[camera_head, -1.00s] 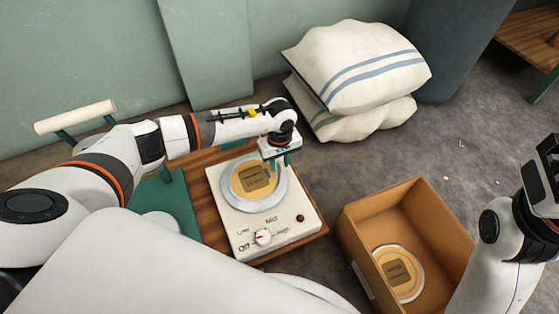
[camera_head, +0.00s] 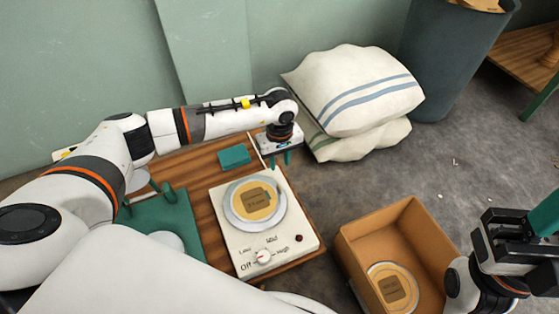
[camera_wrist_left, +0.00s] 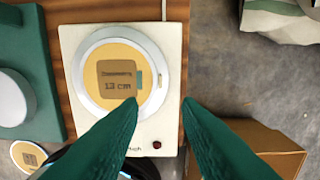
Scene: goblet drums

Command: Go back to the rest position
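My left gripper (camera_head: 280,158) is open and empty. It is above the far right corner of the wooden table, beyond the white dial unit. Its two green fingers stand apart in the left wrist view (camera_wrist_left: 161,102). A round tan disc with a silver rim (camera_head: 253,203) lies on the white dial unit (camera_head: 280,248); its label reads 13 cm in the wrist view (camera_wrist_left: 118,105). My right gripper (camera_head: 530,225) is at the right edge, beside the box; a green finger shows, but its opening cannot be judged.
A cardboard box (camera_head: 365,243) on the floor holds a similar disc (camera_head: 391,290). A green block (camera_head: 234,156) and a green tray (camera_head: 185,222) are on the wooden table (camera_head: 200,178). White sacks (camera_head: 352,95) are stacked behind, near a dark bin (camera_head: 445,65).

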